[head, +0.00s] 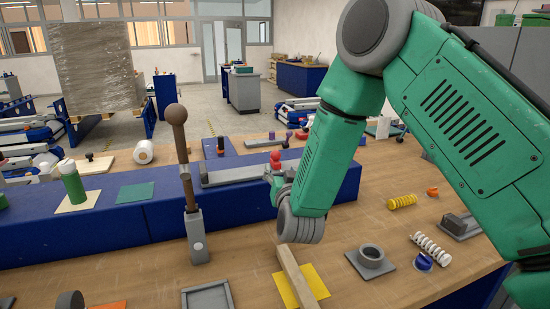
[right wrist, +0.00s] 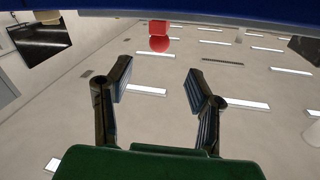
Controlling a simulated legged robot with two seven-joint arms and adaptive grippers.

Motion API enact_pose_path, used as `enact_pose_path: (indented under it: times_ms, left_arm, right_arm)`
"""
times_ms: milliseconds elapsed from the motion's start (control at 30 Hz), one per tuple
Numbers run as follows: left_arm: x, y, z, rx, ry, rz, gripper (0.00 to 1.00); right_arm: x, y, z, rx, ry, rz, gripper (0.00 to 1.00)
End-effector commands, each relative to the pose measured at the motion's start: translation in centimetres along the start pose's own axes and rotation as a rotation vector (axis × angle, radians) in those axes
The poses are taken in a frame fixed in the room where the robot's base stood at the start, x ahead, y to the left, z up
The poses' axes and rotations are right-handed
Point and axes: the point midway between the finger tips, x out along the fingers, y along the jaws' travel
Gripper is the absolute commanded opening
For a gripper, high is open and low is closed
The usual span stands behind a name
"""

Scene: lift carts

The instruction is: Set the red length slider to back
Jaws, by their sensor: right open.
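The red slider knob (head: 275,158) stands at the right end of a long grey rail (head: 232,175) on the blue raised shelf. In the right wrist view the red knob (right wrist: 160,36) shows at the top centre, beyond the fingertips and apart from them. My right gripper (right wrist: 160,80) is open, with nothing between its fingers. In the head view my right gripper (head: 273,184) is close beside the knob, on the near side, and is partly hidden by my green arm. My left gripper is not in view.
A tall lever (head: 180,140) with a brown ball top stands left of the rail. A wooden block (head: 295,276) on a yellow mat, a grey ring (head: 371,257) and springs (head: 431,247) lie on the front table. A green bottle (head: 72,183) stands at the left.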

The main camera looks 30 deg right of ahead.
Motion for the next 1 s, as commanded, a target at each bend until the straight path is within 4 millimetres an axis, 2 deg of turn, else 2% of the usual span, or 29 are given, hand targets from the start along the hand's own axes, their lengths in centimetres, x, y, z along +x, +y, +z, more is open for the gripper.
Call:
enact_pose_path:
  times_ms: [33,200,400,600,900,933,1000]
  left_arm:
    - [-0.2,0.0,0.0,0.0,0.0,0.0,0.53]
    - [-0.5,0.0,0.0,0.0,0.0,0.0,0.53]
    - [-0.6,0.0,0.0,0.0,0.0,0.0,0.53]
    - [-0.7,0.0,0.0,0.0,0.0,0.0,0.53]
    - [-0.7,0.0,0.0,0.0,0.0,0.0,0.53]
    - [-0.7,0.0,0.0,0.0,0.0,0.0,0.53]
    - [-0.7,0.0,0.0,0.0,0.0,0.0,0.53]
  right_arm:
    - [1.2,0.0,-0.1,0.001,0.004,0.002,0.47]
    - [5.0,0.1,-0.1,0.0,0.004,0.002,0.47]
    - [8.4,0.1,-0.1,-0.001,0.002,0.002,0.47]
    - [10.0,0.1,0.0,-0.001,0.001,0.001,0.47]
    - [10.3,0.1,0.0,-0.001,0.001,0.001,0.47]
    - [10.3,0.1,0.0,-0.001,0.001,0.001,0.44]
    - [10.3,0.1,0.0,-0.001,0.001,0.001,0.19]
